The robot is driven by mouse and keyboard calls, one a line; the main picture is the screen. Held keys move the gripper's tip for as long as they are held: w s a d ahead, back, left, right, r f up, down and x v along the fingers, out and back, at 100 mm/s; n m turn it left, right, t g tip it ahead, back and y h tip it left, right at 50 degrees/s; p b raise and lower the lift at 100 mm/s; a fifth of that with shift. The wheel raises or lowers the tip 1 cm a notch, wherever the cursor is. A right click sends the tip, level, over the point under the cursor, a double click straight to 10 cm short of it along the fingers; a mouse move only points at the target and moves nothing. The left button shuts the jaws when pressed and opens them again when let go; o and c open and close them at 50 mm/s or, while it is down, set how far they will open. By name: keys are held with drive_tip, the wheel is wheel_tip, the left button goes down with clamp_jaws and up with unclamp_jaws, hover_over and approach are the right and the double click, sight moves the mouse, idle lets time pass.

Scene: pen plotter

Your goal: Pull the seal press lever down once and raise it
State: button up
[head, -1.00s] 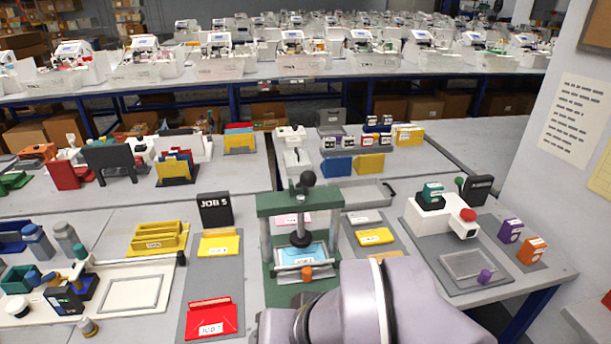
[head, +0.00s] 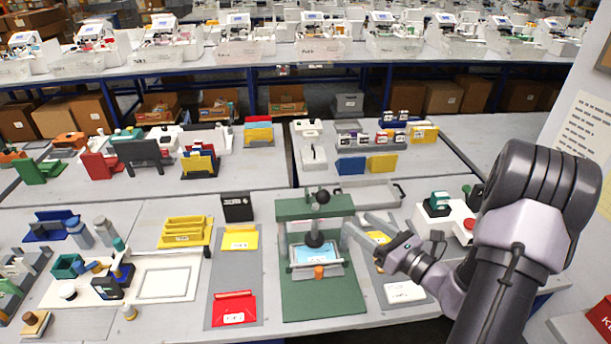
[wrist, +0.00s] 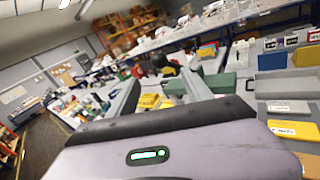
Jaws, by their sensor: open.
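A green press (head: 290,208) stands on a green base in the middle of the near table in the head view. A black ball knob (head: 323,197) rises above its top bar, with a dark plunger (head: 315,239) below. The plunger is over a light blue sheet in a tray; an orange knob (head: 319,272) sits at the tray's front. I cannot tell for certain which part is the lever. My gripper (head: 357,222) is open and empty, just right of the press, its fingers pointing left toward the frame. In the wrist view the open fingers (wrist: 162,76) show apart.
Left of the press are yellow and red job trays (head: 234,308) on a grey mat. A white machine with a red knob (head: 470,224) stands to the right, partly behind my arm. A white label card (head: 404,292) lies right of the press base.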

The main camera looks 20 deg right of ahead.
sight(318, 195)
drive_tip(key=x, duration=1.7)
drive_tip(key=shift+a, duration=0.3)
drive_tip(key=shift+w+f, duration=0.1)
clamp_jaws()
